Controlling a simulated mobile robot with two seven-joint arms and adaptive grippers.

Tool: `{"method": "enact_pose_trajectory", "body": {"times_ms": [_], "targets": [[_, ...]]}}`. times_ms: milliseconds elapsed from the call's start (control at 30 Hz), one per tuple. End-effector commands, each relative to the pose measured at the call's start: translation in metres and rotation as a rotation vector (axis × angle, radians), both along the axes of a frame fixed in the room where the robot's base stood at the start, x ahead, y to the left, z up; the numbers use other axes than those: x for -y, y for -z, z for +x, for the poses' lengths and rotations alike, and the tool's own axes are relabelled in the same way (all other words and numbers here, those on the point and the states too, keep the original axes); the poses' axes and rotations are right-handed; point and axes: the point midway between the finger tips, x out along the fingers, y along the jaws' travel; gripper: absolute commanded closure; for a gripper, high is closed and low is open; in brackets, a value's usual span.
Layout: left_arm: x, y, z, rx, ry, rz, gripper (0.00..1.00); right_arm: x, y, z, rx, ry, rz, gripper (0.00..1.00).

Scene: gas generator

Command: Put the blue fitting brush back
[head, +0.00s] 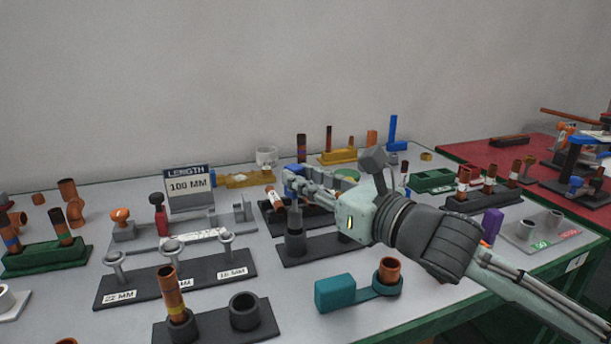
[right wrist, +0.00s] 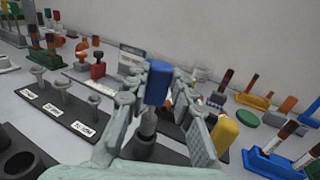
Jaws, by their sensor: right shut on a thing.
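The blue fitting brush (right wrist: 157,82) has a blue handle that stands between the fingers of my right gripper (right wrist: 165,95); the gripper is shut on it. In the head view only a little of the blue handle (head: 291,187) shows beside the fingers of my right gripper (head: 300,180). Below the handle a grey brush part (right wrist: 148,122) points down at a dark cylindrical holder (head: 295,243) on a black base. Brush and holder line up, but I cannot tell how deep the brush sits in it. My left gripper is not in view.
A black rack with 22 mm and 16 mm labels (head: 180,281) stands left of the holder. A teal tool (head: 335,292) with a copper ring lies in front. A "100 MM" length sign (head: 189,190) stands behind. A yellow piece (right wrist: 225,134) is close to the right fingers.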

Motion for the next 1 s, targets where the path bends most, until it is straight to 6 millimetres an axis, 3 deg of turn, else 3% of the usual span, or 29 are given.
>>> {"method": "enact_pose_trajectory", "body": {"times_ms": [1000], "targets": [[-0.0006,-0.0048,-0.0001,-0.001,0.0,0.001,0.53,0.0001,0.0003,0.0,0.001,0.0,-0.001,0.97]]}}
